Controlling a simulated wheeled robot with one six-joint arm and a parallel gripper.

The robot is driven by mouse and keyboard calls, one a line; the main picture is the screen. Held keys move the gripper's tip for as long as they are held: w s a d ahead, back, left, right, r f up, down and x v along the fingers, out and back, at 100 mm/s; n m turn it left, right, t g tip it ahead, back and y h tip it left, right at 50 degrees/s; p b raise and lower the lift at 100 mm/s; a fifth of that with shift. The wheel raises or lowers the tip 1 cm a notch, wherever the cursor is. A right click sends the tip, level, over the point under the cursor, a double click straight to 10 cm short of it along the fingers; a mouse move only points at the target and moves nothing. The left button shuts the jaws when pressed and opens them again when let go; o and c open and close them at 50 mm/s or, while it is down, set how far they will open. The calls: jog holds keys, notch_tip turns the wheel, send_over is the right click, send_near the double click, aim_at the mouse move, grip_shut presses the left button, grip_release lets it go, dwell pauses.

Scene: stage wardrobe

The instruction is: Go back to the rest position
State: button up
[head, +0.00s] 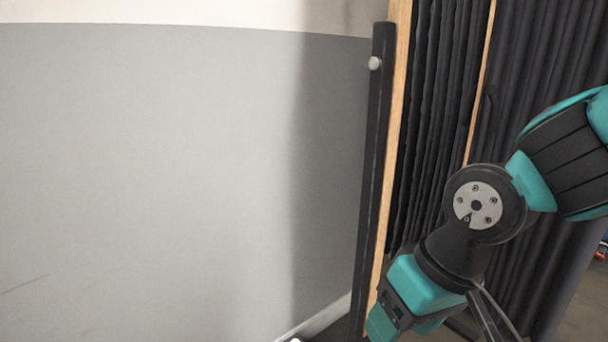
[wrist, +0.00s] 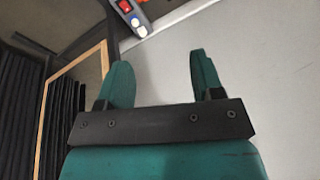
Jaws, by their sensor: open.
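My gripper (wrist: 163,85) shows in the wrist view with its two teal fingers spread apart. It is open and nothing is between the fingers. In the head view my teal and black arm comes in from the right and bends down toward the bottom edge. The fingertips are out of sight in the head view.
A grey and white wall (head: 180,170) fills the left of the head view. A dark post (head: 376,150) with a pale knob stands beside wood-framed black curtains (head: 435,100), close behind my arm. A power strip (wrist: 132,15) lies beyond the fingers in the wrist view.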

jog(key=s+d+r+n, duration=0.2)
jog(key=s+d+r, duration=0.15)
jog(key=s, duration=0.35)
notch_tip(320, 180, up, 38)
jog(key=g+p, duration=0.1)
jog(key=p, duration=3.7)
jog(key=shift+r+y, duration=0.2)
jog(key=shift+y, duration=0.2)
jog(key=shift+s+a, duration=0.1)
